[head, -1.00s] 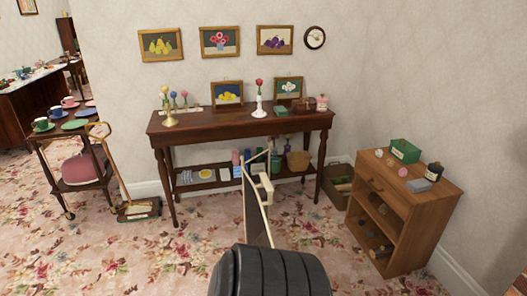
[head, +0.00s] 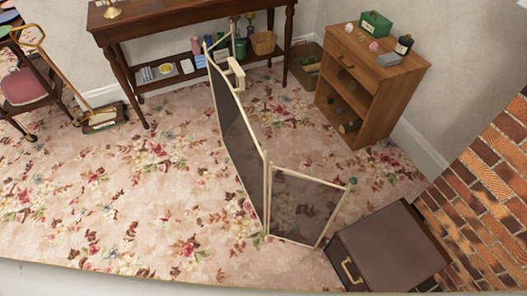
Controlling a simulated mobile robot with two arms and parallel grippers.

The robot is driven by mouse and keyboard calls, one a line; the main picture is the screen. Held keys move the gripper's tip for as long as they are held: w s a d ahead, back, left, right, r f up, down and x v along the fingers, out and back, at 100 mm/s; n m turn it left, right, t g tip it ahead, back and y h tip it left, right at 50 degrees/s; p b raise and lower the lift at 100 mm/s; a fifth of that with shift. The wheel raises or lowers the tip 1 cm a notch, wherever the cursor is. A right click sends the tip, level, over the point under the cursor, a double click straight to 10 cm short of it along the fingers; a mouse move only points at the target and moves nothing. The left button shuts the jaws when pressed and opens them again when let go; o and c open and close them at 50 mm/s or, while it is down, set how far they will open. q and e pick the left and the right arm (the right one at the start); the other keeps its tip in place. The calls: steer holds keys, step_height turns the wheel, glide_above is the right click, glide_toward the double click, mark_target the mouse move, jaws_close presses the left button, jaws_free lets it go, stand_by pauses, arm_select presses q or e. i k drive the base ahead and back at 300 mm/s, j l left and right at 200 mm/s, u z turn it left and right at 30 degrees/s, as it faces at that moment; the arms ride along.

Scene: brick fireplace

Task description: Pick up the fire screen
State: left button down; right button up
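The fire screen (head: 237,142) stands upright on the floral carpet in the middle of the head view. It has dark mesh panels in thin cream frames. A long part runs away from me, and a nearer panel (head: 303,207) is angled off to the right. A cream bracket-like piece (head: 236,73) shows near its far upper end; I cannot tell whether it is a handle. Neither of my grippers is in view, and I see nothing holding the screen.
A brown box (head: 390,247) with a brass handle stands just right of the near panel, before the brick fireplace (head: 487,180). A wooden shelf cabinet (head: 378,75) and a dark console table (head: 190,26) stand behind. Carpet left of the screen is clear.

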mark_target(249, 163)
steer(key=u, duration=0.25)
steer(key=z, duration=0.75)
steer(key=i+j+z, duration=0.1)
steer(key=j+z, duration=0.85)
steer(key=j, duration=0.25)
steer(key=k+j+z, duration=0.2)
steer(key=j+z, duration=0.3)
steer(key=j, duration=0.1)
